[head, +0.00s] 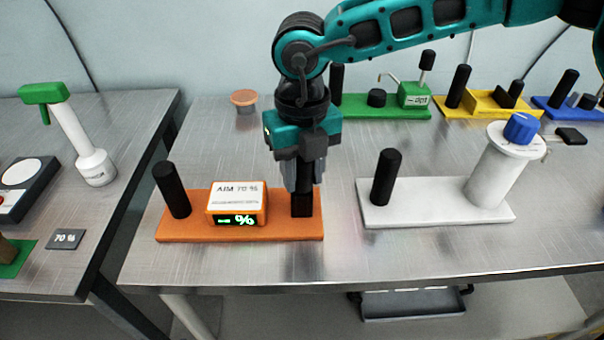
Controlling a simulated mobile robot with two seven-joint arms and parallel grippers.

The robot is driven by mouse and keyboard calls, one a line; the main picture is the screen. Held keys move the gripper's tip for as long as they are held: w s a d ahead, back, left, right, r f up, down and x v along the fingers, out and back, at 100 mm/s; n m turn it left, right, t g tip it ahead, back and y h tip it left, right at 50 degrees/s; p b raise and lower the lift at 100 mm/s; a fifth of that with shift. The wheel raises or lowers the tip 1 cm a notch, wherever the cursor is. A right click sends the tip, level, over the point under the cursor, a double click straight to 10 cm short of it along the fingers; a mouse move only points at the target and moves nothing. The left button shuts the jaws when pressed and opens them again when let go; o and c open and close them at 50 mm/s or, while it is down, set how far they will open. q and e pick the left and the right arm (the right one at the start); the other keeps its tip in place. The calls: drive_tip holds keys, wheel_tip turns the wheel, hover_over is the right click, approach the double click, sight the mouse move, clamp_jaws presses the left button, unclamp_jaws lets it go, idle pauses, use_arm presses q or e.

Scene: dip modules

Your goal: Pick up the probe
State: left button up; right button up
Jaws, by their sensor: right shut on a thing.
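The probe (302,203) is a dark upright stick at the right end of an orange base (285,230). On the same base stand a black post (171,188) at the left and an orange meter box (237,204). The box carries a label "AIM 70 %" and a green "-- %" display. My right gripper (302,182) points straight down over the right end of the base and is shut on the probe's upper part. The fingers hide the probe's top. The probe's lower end is at the base; I cannot tell whether it touches. My left gripper is not in view.
A white module (440,208) with a black post and blue-knobbed cylinder stands at right. Green (384,112), yellow (484,113) and blue (570,113) modules line the back. An orange-topped round piece (244,98) stands behind. A left table holds a "70 %" card (66,239).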

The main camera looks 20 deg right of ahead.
wheel_tip(320, 180, up, 9)
drive_tip(key=p, duration=0.4)
drive_tip(key=shift+r, duration=0.1)
clamp_jaws()
drive_tip(key=shift+r+p, duration=0.3)
drive_tip(key=shift+r, duration=0.15)
drive_tip(key=shift+f, duration=0.1)
wheel_tip(320, 180, down, 3)
drive_tip(key=b, duration=0.3)
drive_tip(key=shift+f+b, duration=0.2)
drive_tip(key=shift+b, duration=0.2)
drive_tip(key=shift+b, duration=0.3)
